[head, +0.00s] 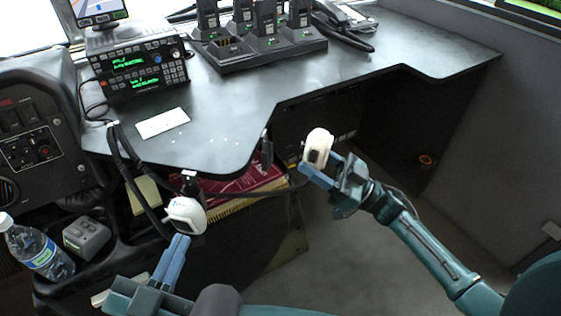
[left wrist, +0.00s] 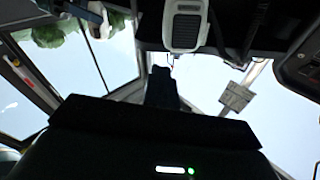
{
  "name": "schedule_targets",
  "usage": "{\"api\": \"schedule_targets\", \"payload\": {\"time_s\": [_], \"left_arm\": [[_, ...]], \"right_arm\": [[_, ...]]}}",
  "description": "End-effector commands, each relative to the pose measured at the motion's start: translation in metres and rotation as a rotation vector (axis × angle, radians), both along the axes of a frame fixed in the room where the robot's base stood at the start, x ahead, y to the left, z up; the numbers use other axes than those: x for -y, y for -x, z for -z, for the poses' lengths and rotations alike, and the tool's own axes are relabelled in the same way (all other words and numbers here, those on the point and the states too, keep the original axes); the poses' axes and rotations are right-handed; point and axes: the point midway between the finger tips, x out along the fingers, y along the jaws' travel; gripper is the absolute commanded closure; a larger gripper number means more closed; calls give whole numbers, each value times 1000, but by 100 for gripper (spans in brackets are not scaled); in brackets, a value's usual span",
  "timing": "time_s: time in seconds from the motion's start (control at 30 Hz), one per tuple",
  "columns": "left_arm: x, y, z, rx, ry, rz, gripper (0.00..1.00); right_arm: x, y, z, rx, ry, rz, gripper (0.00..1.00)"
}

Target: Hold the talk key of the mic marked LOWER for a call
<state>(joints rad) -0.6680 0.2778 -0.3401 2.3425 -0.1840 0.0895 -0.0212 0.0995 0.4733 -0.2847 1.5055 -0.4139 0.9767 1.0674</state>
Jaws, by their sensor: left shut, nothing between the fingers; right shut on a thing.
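A white hand mic (head: 184,215) hangs at the front edge of the dash, below a small tag. My left gripper (head: 179,240) is shut and empty, its fingertips just below this mic; I cannot tell whether they touch it. In the left wrist view, a pale mic with a dark grille (left wrist: 186,25) shows above the dark fingers of my left gripper (left wrist: 161,75). A second white mic (head: 318,146) is held in my right gripper (head: 322,167), which is shut on it, off the desk's front edge. I cannot read a LOWER marking on either mic.
A radio (head: 138,68) with green displays, a white card (head: 162,123) and a charger rack (head: 262,55) with handsets stand on the dark desk (head: 225,125). Black cords hang at its front edge. A water bottle (head: 38,247) stands at the lower left. Red and yellow folders (head: 262,180) lie below the desk.

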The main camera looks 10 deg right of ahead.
Motion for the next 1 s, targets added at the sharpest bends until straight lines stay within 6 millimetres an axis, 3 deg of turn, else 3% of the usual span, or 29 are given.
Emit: {"api": "schedule_targets", "payload": {"time_s": [0.13,0.27,0.4,0.6,0.8,1.0], "left_arm": [[0,0,0,0,0,0,100],[0,0,0,0,0,0,100],[0,0,0,0,0,0,100],[0,0,0,0,0,0,100],[0,0,0,0,0,0,100],[0,0,0,0,0,0,100]], "right_arm": [[-8,-1,-5,1,4,6,69],[-34,-2,-21,-1,23,36,69],[-74,1,-52,-9,50,103,69],[-114,17,-98,-26,65,222,69],[-127,34,-127,-50,63,313,69],[-129,40,-135,-65,62,347,69]]}}
